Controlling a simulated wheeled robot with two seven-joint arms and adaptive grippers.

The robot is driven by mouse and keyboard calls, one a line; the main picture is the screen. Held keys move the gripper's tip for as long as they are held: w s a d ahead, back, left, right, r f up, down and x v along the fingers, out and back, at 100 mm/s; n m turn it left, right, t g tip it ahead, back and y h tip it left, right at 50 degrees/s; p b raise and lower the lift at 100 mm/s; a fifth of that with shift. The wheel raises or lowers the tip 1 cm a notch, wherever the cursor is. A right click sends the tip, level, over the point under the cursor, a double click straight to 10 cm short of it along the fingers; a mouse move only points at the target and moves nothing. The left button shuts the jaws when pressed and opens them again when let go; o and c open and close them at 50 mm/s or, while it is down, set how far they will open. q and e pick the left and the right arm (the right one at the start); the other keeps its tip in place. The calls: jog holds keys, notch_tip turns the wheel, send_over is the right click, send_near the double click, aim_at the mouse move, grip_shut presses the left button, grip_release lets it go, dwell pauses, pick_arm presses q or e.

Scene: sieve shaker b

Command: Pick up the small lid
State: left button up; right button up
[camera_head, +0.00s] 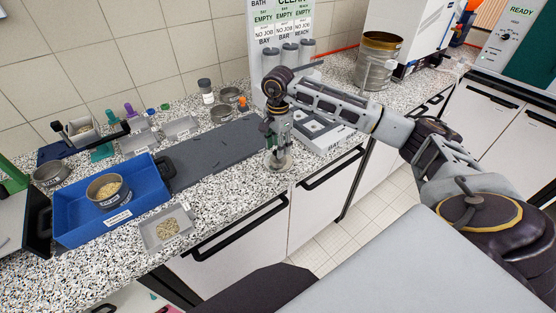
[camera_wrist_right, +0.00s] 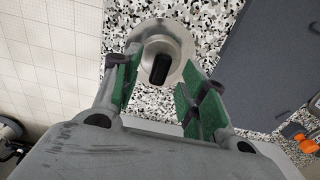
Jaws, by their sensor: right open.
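The small lid is a round metal disc with a black knob. It lies on the speckled counter near its front edge, and shows in the right wrist view (camera_wrist_right: 176,48) and partly in the head view (camera_head: 280,163). My right gripper (camera_head: 277,148) points down over it. In the right wrist view my right gripper (camera_wrist_right: 158,90) has its green-padded fingers spread, one on each side of the black knob. The fingers look apart from the knob; how far above the counter they are is hard to tell. My left gripper does not show.
A dark grey mat (camera_head: 213,155) lies left of the lid, and a grey tray (camera_head: 318,133) stands behind it to the right. A blue tray (camera_head: 72,232) holds a sieve (camera_head: 104,204). A grey pan (camera_head: 151,245) with grains stands near the front edge.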

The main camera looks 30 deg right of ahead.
jog(key=shift+f, duration=1.4)
grip_shut()
